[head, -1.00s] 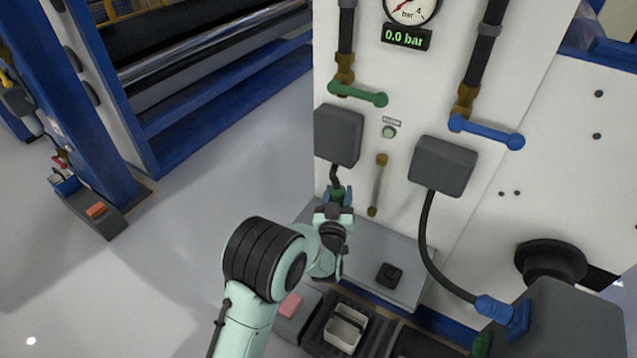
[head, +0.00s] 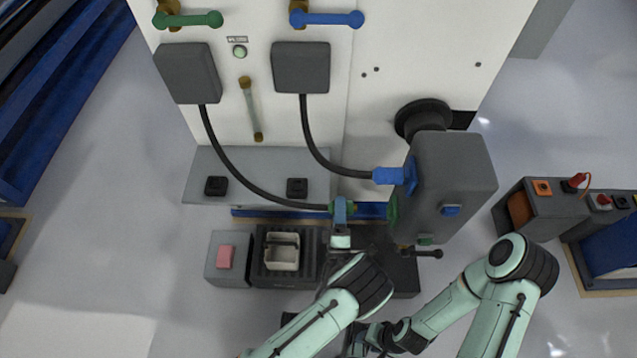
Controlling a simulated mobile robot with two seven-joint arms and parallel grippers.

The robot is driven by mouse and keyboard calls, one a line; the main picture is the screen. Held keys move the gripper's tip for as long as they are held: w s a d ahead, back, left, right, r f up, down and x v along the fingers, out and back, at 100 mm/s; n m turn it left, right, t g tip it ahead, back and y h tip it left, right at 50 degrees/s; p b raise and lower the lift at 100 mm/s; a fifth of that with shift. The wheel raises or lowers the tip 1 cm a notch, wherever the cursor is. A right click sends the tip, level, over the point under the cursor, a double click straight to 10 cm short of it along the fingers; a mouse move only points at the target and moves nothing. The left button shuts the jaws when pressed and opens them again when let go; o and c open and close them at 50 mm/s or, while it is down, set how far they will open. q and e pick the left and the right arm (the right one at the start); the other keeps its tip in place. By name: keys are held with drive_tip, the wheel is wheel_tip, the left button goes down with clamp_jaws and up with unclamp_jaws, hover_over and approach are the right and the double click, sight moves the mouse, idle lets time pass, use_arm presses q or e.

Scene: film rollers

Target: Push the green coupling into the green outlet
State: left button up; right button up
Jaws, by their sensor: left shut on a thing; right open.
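My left gripper (head: 341,212) is shut on the green coupling (head: 349,208), at the end of a black hose from the left wall box. The gripper's fingers partly cover the coupling. The green outlet (head: 392,209) is a green ring on the left side of the grey housing (head: 452,180). The coupling is level with the outlet and to its left, with a gap between them. My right gripper (head: 358,342) is low in the picture, open, away from the outlet and partly hidden by my arms.
A blue coupling (head: 387,176) on a second hose sits at the blue outlet (head: 411,175), just above. A grey shelf (head: 250,170) with two black blocks is at the left. Below are a black tray (head: 263,270) with a pale container and a grey block with a pink pad (head: 226,257).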

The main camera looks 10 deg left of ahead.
use_arm(q)
drive_tip(key=shift+s+d+f, duration=0.2)
drive_tip(key=shift+s+d, duration=0.1)
drive_tip(key=shift+d, duration=0.25)
drive_tip(key=d, duration=0.7)
drive_tip(key=shift+w, duration=0.45)
drive_tip(key=shift+b, duration=0.6)
idle(0.7)
drive_tip(key=shift+d+b, duration=0.5)
drive_tip(key=shift+d, duration=0.25)
drive_tip(key=o, duration=1.2)
drive_tip(key=shift+f, duration=0.1)
